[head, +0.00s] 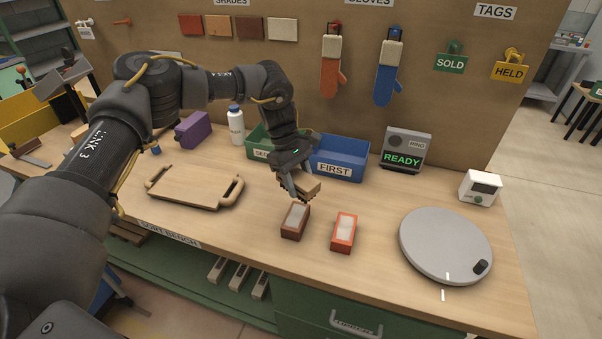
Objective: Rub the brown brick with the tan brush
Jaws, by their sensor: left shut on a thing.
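The brown brick (292,234) stands on the bench near the middle, its hollow top showing a pale inside. My left gripper (292,187) is shut on the tan brush (312,188), just behind and above the brown brick. The brush's dark lower side hangs close to the brick's far end; I cannot tell whether they touch. The gripper fingers cover part of the brush. My right gripper is not in view.
An orange brick (343,245) stands just right of the brown one. A grey round turntable (440,245) is farther right. A blue FIRST bin (338,169) and a green bin (258,155) stand behind. A wooden tray (190,190) lies left.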

